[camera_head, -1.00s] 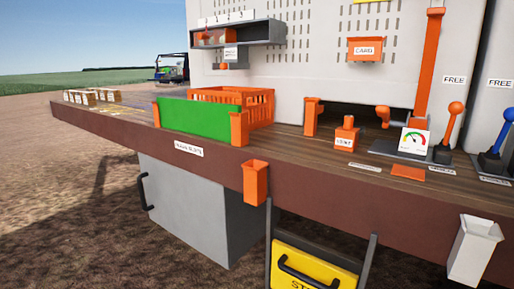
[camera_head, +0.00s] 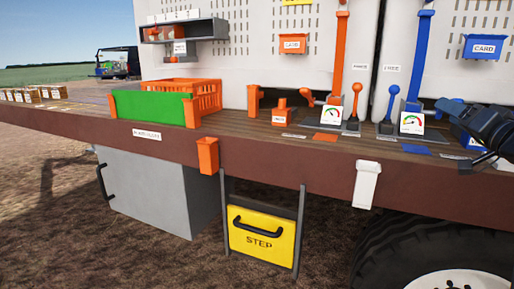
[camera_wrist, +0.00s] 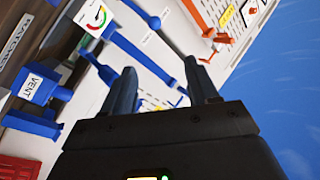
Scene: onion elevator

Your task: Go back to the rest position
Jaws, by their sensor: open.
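My gripper (camera_head: 470,115) shows at the right edge of the head view, dark, above the right part of the wooden deck. In the wrist view my gripper (camera_wrist: 163,88) has its two dark fingers apart, with nothing between them. Beyond the fingers are the white panel and a blue lever (camera_wrist: 140,55). The blue VENT box (camera_wrist: 38,85) and a gauge (camera_wrist: 95,18) are at the left of the wrist view. No rest position is marked in view.
The wooden deck (camera_head: 240,129) carries an orange crate (camera_head: 208,92) behind a green board (camera_head: 150,107), an orange lever (camera_head: 339,55) and a blue lever (camera_head: 419,55). A yellow STEP panel (camera_head: 262,235) and a grey box (camera_head: 160,195) hang below. A wheel (camera_head: 400,250) is at lower right.

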